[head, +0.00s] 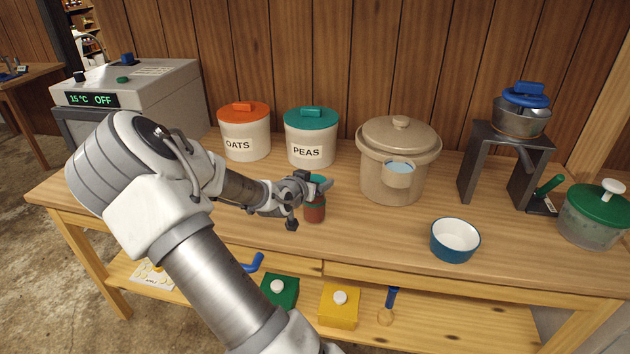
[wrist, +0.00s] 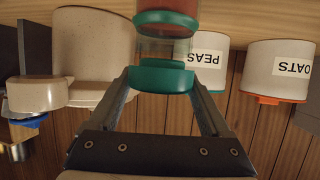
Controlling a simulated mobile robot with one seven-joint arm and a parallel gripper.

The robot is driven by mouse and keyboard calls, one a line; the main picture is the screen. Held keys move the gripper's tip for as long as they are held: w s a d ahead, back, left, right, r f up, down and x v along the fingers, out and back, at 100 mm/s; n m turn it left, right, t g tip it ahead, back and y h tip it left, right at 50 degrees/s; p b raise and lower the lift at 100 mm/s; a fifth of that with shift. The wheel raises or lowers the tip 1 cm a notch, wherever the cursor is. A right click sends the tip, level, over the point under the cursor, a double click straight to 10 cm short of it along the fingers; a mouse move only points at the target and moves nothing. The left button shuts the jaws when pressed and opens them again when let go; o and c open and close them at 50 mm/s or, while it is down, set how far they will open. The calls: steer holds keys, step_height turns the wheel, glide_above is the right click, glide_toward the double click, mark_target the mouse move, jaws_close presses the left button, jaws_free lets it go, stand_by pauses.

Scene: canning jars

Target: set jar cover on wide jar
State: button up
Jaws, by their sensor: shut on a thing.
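The jar cover (wrist: 160,76) is teal and round and sits between the two fingers of my gripper (wrist: 161,88) in the wrist view, which is upside down. My gripper (head: 318,186) is shut on it. The jar (head: 315,210) with red contents stands on the bench directly below; it also shows in the wrist view (wrist: 167,30), with a teal band around it. A clear stretch lies between that band and the cover. The cover looks lined up above the jar, but I cannot tell whether they touch. In the head view my gripper partly hides the cover.
Behind stand the OATS canister (head: 246,138), the PEAS canister (head: 310,145) and a beige crock (head: 388,170). A blue bowl (head: 455,240), a dark stand (head: 470,165) and a green-lidded pot (head: 595,222) are to the right. The bench front (head: 360,245) is clear.

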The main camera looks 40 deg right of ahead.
steer(key=shift+f+b, duration=0.5)
steer(key=shift+f, duration=0.1)
stand_by(0.3)
steer(key=o, duration=1.1)
steer(key=shift+o, duration=0.2)
steer(key=shift+a, duration=0.1)
steer(key=p+v, duration=0.5)
steer(key=v, duration=1.2)
steer(key=shift+s, duration=0.2)
